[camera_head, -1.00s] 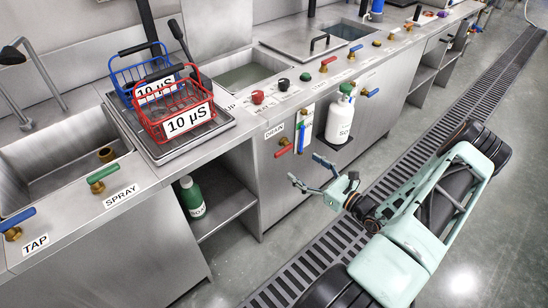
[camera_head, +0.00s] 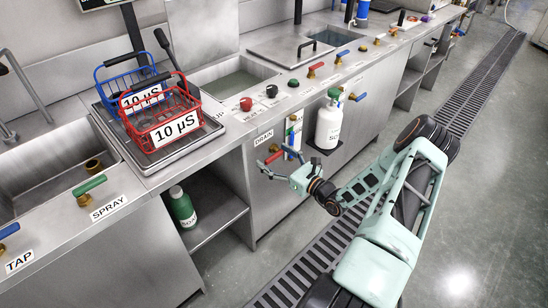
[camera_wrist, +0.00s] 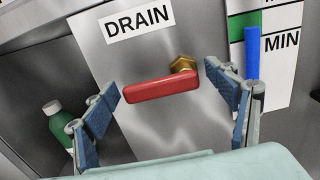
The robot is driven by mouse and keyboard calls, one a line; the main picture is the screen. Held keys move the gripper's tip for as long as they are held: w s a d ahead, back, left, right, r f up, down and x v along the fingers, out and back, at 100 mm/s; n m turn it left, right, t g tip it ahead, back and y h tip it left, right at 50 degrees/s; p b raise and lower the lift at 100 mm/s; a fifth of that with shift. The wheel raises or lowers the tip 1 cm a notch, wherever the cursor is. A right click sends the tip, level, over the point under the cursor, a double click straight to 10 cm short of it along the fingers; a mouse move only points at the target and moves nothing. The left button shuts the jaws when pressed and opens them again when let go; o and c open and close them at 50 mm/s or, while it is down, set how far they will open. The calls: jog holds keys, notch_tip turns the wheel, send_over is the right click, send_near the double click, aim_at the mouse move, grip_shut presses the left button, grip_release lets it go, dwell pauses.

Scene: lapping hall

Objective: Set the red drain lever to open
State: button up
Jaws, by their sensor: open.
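The red drain lever (camera_wrist: 160,88) sits on a brass valve stem (camera_wrist: 183,64) on the steel cabinet front, below the DRAIN label (camera_wrist: 138,20). In the wrist view it points left from the stem, nearly level with a slight tilt. My gripper (camera_wrist: 165,105) is open, with one finger on each side of the lever. The right finger is close to the stem end; I cannot tell whether it touches. In the head view the lever (camera_head: 274,157) shows just beyond my gripper (camera_head: 280,168), whose fingers partly overlap the cabinet front there.
A white bottle (camera_head: 329,125) stands on a small bracket right of the lever. A level gauge with a blue strip (camera_wrist: 252,52) is close by on the right. A green bottle (camera_head: 182,207) stands on the open shelf at left. Floor grating (camera_head: 330,245) runs along the bench.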

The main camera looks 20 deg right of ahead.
jog(key=shift+c, duration=0.4)
jog(key=c, duration=1.6)
jog(key=shift+c, duration=0.2)
jog(key=shift+f, duration=0.1)
jog(key=n, duration=0.2)
jog(key=f+n+b, duration=0.1)
jog(key=n, duration=0.1)
jog(key=shift+d+f+n, duration=0.1)
jog(key=shift+n, duration=0.3)
jog(key=n, duration=0.1)
jog(key=n+b, duration=0.1)
jog(key=n, duration=0.1)
jog(key=f+n, duration=0.1)
jog(key=shift+w+d+b, duration=0.1)
jog(key=shift+d+b, duration=0.15)
jog(key=shift+b, duration=0.1)
jog(key=shift+w+d+f+n+b, duration=0.15)
jog(key=shift+d+n+b, duration=0.35)
jog(key=shift+n, duration=1.05)
jog(key=shift+w+d+f+n+b, duration=0.15)
jog(key=shift+n+b, duration=0.6)
jog(key=shift+n, duration=0.75)
jog(key=shift+w+d+f+n+b, duration=0.15)
jog(key=shift+d+n+b, duration=0.35)
jog(key=shift+n, duration=1.05)
jog(key=shift+s+a, duration=0.1)
